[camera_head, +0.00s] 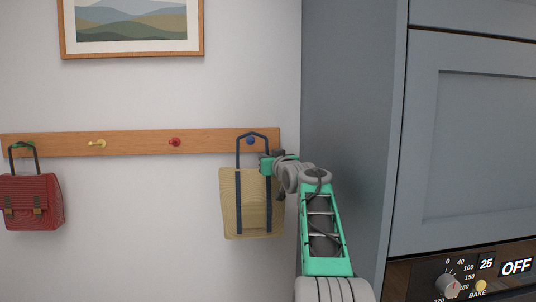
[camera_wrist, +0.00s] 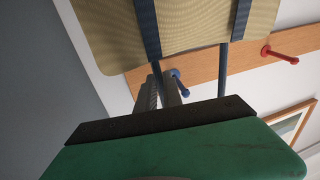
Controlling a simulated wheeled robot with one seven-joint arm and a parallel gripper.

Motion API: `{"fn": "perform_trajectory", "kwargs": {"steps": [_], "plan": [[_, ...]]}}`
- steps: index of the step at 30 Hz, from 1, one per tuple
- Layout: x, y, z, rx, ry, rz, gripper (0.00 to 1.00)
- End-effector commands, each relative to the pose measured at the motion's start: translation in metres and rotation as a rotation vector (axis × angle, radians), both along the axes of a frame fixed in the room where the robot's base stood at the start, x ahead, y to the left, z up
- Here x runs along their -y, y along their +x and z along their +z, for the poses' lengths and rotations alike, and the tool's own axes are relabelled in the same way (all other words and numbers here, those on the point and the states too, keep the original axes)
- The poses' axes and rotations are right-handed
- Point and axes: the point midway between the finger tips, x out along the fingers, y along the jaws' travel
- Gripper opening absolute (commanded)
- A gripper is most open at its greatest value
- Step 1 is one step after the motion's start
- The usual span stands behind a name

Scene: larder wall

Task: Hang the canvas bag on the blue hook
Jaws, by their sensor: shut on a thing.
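The tan canvas bag (camera_head: 229,205) hangs upright in front of the wall, with dark blue straps that form a raised handle loop. My gripper (camera_head: 270,162) is shut on the handle's right side, just above the bag's top edge. The blue hook (camera_head: 250,141) shows inside the loop, just below its top. In the wrist view the bag (camera_wrist: 195,25) fills the top, and the blue hook (camera_wrist: 179,82) lies between the two handle sides. My gripper hides the loop's top there. I cannot tell whether the handle bears on the hook.
The wooden rail (camera_head: 125,144) also carries a red hook (camera_head: 174,142), a yellow hook (camera_head: 97,143) and a green hook (camera_head: 22,146) with a red bag (camera_head: 33,203) on it. A tall grey cabinet (camera_head: 350,90) stands close to the right. A framed picture (camera_head: 132,53) hangs above.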

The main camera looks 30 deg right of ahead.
Motion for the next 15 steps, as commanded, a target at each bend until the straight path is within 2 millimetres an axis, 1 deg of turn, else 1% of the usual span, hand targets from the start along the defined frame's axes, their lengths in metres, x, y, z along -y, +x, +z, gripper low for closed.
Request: {"fn": "perform_trajectory", "kwargs": {"steps": [1, 15], "plan": [[0.001, 0.003, 0.005, 0.003, -0.001, 0.000, 0.00], [0.013, 0.027, 0.003, 0.003, -0.002, -0.001, 0.00]]}}
